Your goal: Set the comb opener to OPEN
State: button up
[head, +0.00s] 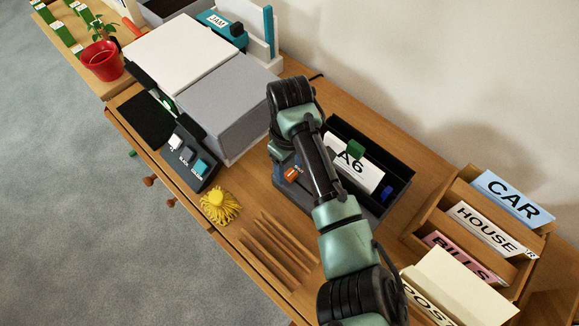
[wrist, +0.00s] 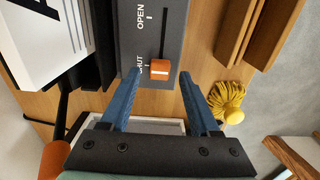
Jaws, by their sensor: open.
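The comb opener (wrist: 172,22) is a dark grey panel with a slot marked OPEN and SHUT in the wrist view. Its orange slider (wrist: 160,70) stands at the SHUT end of the slot. In the head view the orange slider (head: 291,174) shows just left of my arm, which partly hides the opener (head: 296,198). My gripper (wrist: 160,82) is open, with its two blue fingers on either side of the slider's line. I see gaps between the fingers and the slider. Whether the fingertips reach down to its height is unclear.
A black tray (head: 395,165) with an A6 card (head: 353,168) stands right of the opener. A grey box (head: 222,105) is on its left. A yellow brush-like bundle (head: 221,207) and brown wooden strips (head: 272,245) lie in front. A wooden letter rack (head: 455,190) stands at right.

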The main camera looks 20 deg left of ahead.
jog(key=shift+f, duration=0.6)
grip_shut()
jog(key=shift+r, duration=0.1)
dwell(1.0)
